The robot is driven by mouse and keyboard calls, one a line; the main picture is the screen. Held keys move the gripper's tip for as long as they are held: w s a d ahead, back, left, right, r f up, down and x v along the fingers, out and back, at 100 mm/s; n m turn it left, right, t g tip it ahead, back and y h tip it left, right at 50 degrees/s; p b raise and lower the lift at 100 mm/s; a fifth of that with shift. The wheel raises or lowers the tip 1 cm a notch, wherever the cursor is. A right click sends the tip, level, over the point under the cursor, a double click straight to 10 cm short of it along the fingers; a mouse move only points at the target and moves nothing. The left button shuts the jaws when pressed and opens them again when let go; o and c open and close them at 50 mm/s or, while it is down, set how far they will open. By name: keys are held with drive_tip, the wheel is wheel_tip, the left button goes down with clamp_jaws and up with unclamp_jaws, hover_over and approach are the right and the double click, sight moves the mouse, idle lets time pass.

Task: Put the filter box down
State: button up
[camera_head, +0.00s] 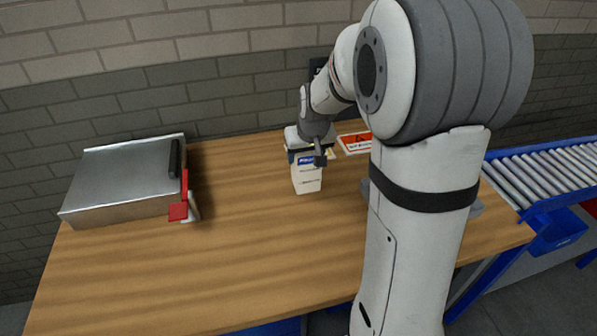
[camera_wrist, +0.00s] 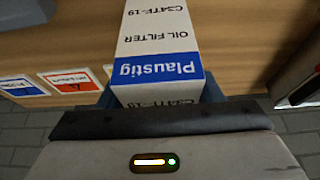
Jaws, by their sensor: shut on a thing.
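The filter box (camera_head: 307,179) is white with a blue band. It stands about upright over the wooden table (camera_head: 240,235), near the back middle. In the wrist view the box (camera_wrist: 158,38) shows the words "Plaustig" and "OIL FILTER", upside down. My gripper (camera_head: 318,155) is shut on the box near its blue-banded end. In the wrist view a dark finger shows on each side of the box. I cannot tell whether the bottom of the box touches the table or is just above it. My gripper hides part of its top.
A metal case (camera_head: 125,180) with red parts (camera_head: 181,205) at its right side sits on the left of the table. A roller conveyor (camera_head: 540,175) is at the right. The front middle of the table is clear.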

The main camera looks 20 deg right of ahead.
sight(306, 170)
drive_tip(key=shift+f, duration=2.55)
drive_tip(key=shift+f, duration=0.1)
drive_tip(key=o, duration=0.8)
drive_tip(key=shift+f, duration=0.15)
drive_tip(key=o, duration=0.5)
